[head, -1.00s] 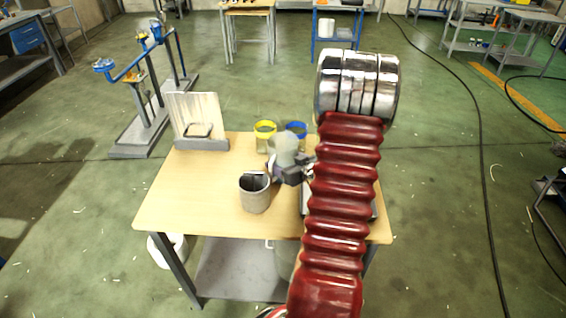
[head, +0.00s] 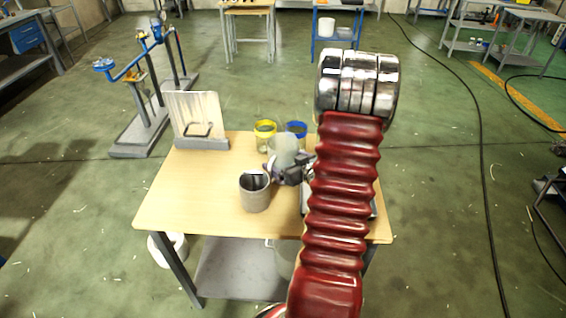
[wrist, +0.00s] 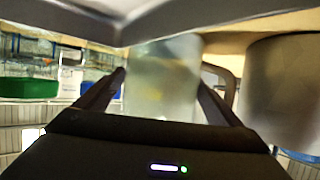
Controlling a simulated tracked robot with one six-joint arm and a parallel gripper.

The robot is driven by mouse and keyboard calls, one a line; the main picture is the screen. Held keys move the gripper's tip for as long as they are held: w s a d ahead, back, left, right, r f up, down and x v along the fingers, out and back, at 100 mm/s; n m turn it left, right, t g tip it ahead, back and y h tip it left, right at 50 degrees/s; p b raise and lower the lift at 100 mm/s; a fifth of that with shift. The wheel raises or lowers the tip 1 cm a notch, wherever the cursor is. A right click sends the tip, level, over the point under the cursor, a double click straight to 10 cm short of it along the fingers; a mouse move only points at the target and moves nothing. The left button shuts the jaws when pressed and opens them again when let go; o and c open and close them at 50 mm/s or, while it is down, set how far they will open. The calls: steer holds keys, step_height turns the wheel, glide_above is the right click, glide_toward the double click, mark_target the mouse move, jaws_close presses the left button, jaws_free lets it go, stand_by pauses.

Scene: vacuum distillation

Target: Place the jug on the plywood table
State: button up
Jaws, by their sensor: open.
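The jug (head: 285,147), pale and translucent, is near the middle of the plywood table (head: 190,205), behind a grey pot. My gripper (head: 277,172) is low at the jug, partly hidden by my red arm. In the wrist view the jug (wrist: 163,80) is between the two fingers of my gripper (wrist: 160,95), which are open on either side of it. The jug's base is hard to see, so I cannot tell for sure that it rests on the table.
The grey pot (head: 255,194) stands close in front of the jug. Yellow-rimmed (head: 265,135) and blue-rimmed (head: 297,131) containers stand behind it. A plate on a stand (head: 200,120) is at the back left. The table's left front is clear.

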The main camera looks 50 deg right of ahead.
steer(key=v, duration=1.2)
steer(key=shift+s, duration=0.1)
stand_by(0.7)
